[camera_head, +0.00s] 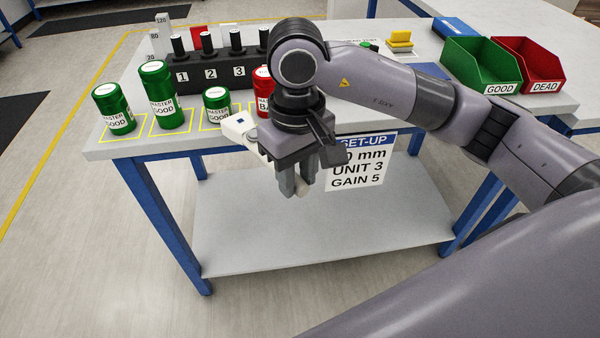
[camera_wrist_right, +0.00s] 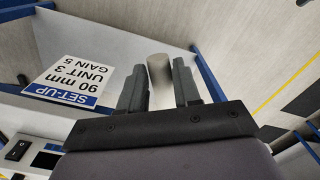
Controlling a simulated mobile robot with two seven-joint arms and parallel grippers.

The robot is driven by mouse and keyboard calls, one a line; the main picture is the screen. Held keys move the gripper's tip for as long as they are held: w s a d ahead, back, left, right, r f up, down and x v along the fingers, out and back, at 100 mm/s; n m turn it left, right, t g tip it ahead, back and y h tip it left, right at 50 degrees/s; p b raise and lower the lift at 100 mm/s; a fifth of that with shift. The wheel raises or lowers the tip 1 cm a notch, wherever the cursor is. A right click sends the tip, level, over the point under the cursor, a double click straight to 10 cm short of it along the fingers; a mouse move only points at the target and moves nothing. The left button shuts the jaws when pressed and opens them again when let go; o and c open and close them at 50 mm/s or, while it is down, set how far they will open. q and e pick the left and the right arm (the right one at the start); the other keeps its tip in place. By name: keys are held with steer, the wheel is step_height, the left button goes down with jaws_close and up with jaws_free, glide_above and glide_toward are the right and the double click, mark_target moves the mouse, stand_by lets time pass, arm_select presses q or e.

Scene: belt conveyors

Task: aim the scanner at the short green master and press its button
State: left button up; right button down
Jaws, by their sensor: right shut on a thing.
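Three green masters labelled MASTER GOOD stand upright at the left of the table in the head view. The shortest green master (camera_head: 216,108) is right of the tall green master (camera_head: 158,95) and the middle-height green master (camera_head: 114,110). My right gripper (camera_head: 298,186) is shut on the pale handle of the white scanner (camera_head: 240,126), in front of the table edge. The scanner's head pokes out left of the gripper, just in front of the short master, apart from it. In the right wrist view the handle (camera_wrist_right: 160,76) lies between the fingers. The button is not clearly seen. My left gripper is out of view.
A red master (camera_head: 263,88) is partly hidden behind my right arm. A black numbered rack (camera_head: 200,80) stands behind. A set-up sign (camera_head: 356,160) hangs at the front edge. Green (camera_head: 480,75) and red (camera_head: 540,72) bins stand at right. The lower shelf (camera_head: 320,220) is clear.

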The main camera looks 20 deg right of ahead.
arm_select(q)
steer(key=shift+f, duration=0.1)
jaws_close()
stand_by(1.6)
